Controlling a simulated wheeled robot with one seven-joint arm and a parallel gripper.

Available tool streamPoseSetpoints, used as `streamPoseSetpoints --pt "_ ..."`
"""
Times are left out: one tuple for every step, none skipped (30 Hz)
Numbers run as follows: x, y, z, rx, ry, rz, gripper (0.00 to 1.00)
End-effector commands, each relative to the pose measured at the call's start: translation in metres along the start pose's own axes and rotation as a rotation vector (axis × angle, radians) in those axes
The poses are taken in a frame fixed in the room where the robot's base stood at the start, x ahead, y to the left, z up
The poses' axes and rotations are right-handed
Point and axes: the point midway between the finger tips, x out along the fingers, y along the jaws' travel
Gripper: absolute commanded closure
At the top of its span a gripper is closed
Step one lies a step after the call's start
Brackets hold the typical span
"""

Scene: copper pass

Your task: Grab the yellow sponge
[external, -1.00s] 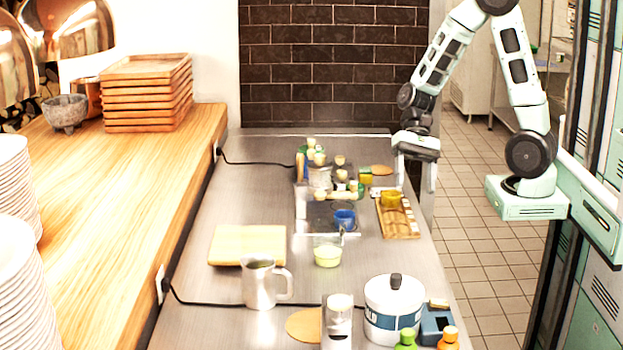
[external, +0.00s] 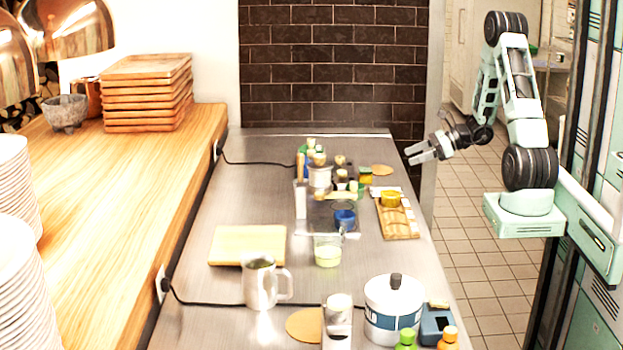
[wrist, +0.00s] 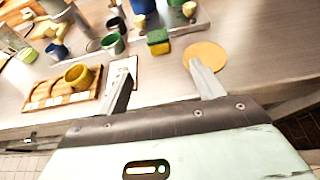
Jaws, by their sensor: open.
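The yellow sponge (external: 365,175) is a small block with a green layer, on the far right part of the metal counter. In the wrist view the sponge (wrist: 158,41) stands beyond the fingertips, between their lines, beside a round tan coaster. My gripper (external: 411,155) is at the counter's right edge, above and to the right of the sponge, pointing left. In the wrist view my gripper (wrist: 162,72) has its two fingers wide apart, with nothing between them. The sponge is apart from both fingers.
A wooden tray (external: 402,226) with a yellow cup (external: 391,199) lies nearer along the right edge. The tan coaster (external: 381,170) is right of the sponge. Green and blue cups and a tray of tools crowd its left. The counter between fingers and sponge looks clear.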

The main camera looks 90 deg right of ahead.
Motion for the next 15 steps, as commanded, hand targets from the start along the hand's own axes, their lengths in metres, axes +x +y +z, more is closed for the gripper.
streamPoseSetpoints --pt "0.012 0.001 0.001 0.001 -0.001 0.007 0.33" --pt "0.018 0.002 0.001 0.001 0.0 0.007 0.33" --pt "0.027 0.002 0.001 0.001 0.0 0.008 0.33" --pt "0.033 0.002 0.001 0.001 0.0 0.008 0.33" --pt "0.04 0.002 0.001 0.001 0.001 0.008 0.33" --pt "0.048 0.002 0.001 0.0 0.0 0.008 0.33" --pt "0.054 0.002 0.001 0.0 0.0 0.008 0.33" --pt "0.061 0.002 0.001 0.0 0.001 0.008 0.33" --pt "0.068 0.002 0.001 0.0 0.001 0.007 0.33" --pt "0.074 0.003 0.001 -0.001 0.0 0.008 0.33" --pt "0.079 0.003 0.001 0.0 0.0 0.008 0.33" --pt "0.084 0.002 0.001 -0.001 0.001 0.007 0.33" --pt "0.088 0.002 0.001 -0.001 0.001 0.005 0.33" --pt "0.091 0.002 0.001 -0.002 0.001 0.005 0.33" --pt "0.095 0.002 0.001 -0.002 0.001 0.006 0.33"
